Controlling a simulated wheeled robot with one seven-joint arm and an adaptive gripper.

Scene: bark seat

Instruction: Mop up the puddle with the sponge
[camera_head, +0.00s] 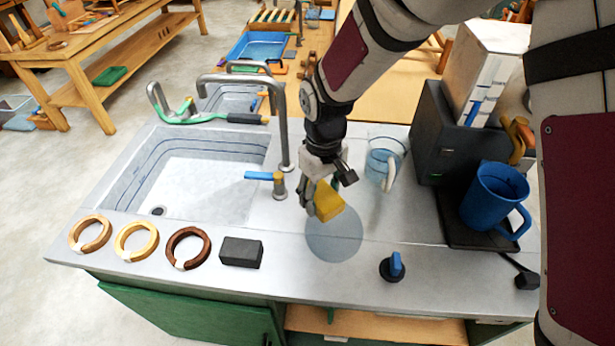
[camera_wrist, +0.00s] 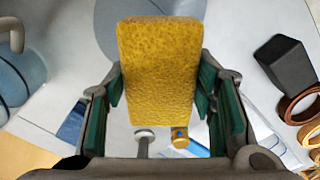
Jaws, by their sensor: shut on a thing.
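The yellow sponge (camera_head: 328,201) is held in my gripper (camera_head: 313,190) over the steel counter, to the right of the sink. In the wrist view the sponge (camera_wrist: 160,65) sits upright between the green-padded fingers of my gripper (camera_wrist: 160,100), which press on both its sides. The puddle (camera_head: 336,238) is a round bluish-grey patch on the counter, just below and in front of the sponge. Part of its rim (camera_wrist: 105,25) shows beside the sponge in the wrist view. The sponge overlaps the puddle's far edge in the head view; I cannot tell whether they touch.
A clear mug (camera_head: 383,165) stands behind right of the puddle, and a blue mug (camera_head: 495,200) on a dark machine further right. A blue-handled knob (camera_head: 394,267) lies right front. A black block (camera_head: 241,252) and three rings (camera_head: 136,241) line the left front. The tap (camera_head: 280,120) stands left.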

